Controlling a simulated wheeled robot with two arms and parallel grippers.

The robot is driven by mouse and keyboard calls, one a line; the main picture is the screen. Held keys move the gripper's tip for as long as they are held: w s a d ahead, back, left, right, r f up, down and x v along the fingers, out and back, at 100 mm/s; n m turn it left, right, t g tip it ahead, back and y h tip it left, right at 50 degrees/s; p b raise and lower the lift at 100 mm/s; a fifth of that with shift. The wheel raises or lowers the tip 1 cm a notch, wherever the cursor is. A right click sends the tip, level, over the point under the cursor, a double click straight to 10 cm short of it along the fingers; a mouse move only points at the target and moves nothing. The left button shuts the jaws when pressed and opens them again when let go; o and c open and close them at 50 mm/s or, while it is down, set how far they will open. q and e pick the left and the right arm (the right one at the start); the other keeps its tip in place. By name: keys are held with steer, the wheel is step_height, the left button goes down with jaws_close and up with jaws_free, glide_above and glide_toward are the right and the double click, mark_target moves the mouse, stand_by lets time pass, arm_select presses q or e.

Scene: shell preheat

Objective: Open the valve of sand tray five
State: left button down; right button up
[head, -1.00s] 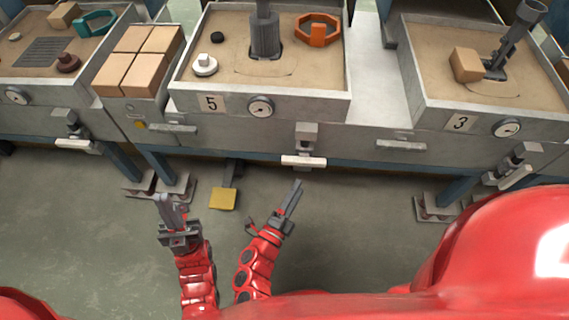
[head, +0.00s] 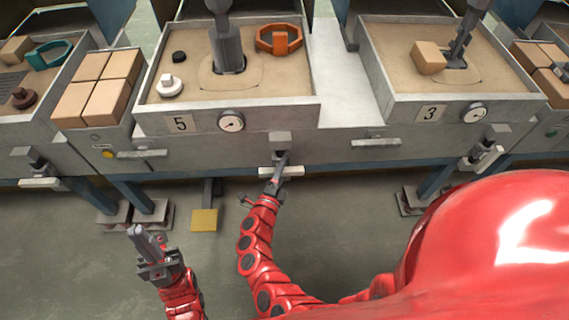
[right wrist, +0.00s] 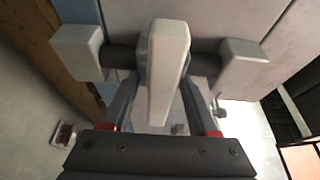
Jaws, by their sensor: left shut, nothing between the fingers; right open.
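Sand tray five (head: 250,117) stands centre left in the head view, with a "5" plate and a round gauge on its front. Its valve has a grey bracket (head: 280,137) and a pale handle (head: 296,171) below the tray front. My right gripper (head: 279,163) is at this valve, its fingers overlapping the handle. In the right wrist view, the pale lever (right wrist: 167,65) stands between the open fingers (right wrist: 158,100), on a dark shaft between two pale blocks; I cannot tell whether they touch it. My left gripper (head: 136,232) is shut and empty, low over the floor.
Sand tray three (head: 455,107) stands to the right with its own valve (head: 487,158). A box of tan bricks (head: 97,88) is left of tray five. A yellow pedal (head: 204,220) is near the floor below. Blue legs stand under the bench; floor is open at lower left.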

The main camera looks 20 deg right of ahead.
steer(key=shift+x, duration=0.8)
steer(key=shift+s, duration=0.1)
jaws_close()
stand_by(0.8)
